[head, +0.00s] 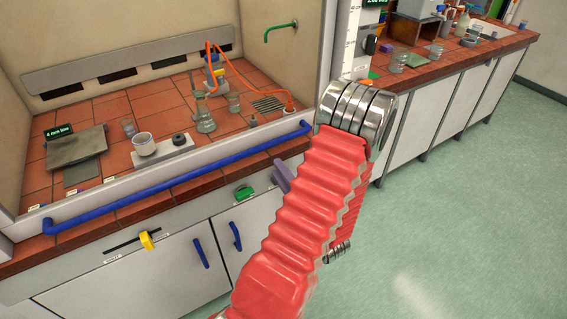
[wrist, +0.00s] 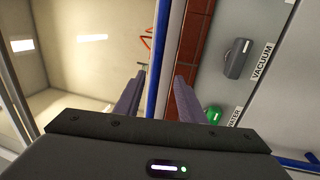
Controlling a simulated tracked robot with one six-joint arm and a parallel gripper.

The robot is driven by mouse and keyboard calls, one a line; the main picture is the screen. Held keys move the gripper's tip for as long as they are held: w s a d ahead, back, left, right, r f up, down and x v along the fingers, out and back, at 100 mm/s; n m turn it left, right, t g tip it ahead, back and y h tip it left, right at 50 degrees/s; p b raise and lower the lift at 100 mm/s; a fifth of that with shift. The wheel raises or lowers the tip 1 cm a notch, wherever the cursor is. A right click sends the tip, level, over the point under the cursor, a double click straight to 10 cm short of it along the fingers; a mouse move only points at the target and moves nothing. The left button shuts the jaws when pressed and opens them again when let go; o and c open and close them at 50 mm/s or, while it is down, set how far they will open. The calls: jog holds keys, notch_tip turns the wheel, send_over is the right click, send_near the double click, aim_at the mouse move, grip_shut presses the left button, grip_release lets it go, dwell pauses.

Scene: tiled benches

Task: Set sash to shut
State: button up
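The sash's blue bar handle (head: 170,180) runs along the front of the fume hood at a low height, just above the tiled front ledge. I cannot make out a glass pane. In the wrist view the blue bar (wrist: 163,60) runs up the picture between the two purple-grey fingers of my gripper (wrist: 158,90). The fingers are apart, with a gap on either side of the bar. I cannot tell how deep the bar sits between them. In the head view one finger (head: 282,176) shows just below the bar's right part; my red-sleeved arm hides the rest.
Inside the hood are beakers (head: 205,118), a hotplate (head: 165,152), a grey mat (head: 75,146) and an orange hose (head: 250,85). On the front panel are a yellow slider knob (head: 147,240), a green knob (head: 243,192) and a grey VACUUM knob (wrist: 238,60). Green floor (head: 470,220) lies free at right.

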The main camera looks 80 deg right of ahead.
jog(key=shift+v, duration=1.55)
jog(key=shift+s, duration=0.1)
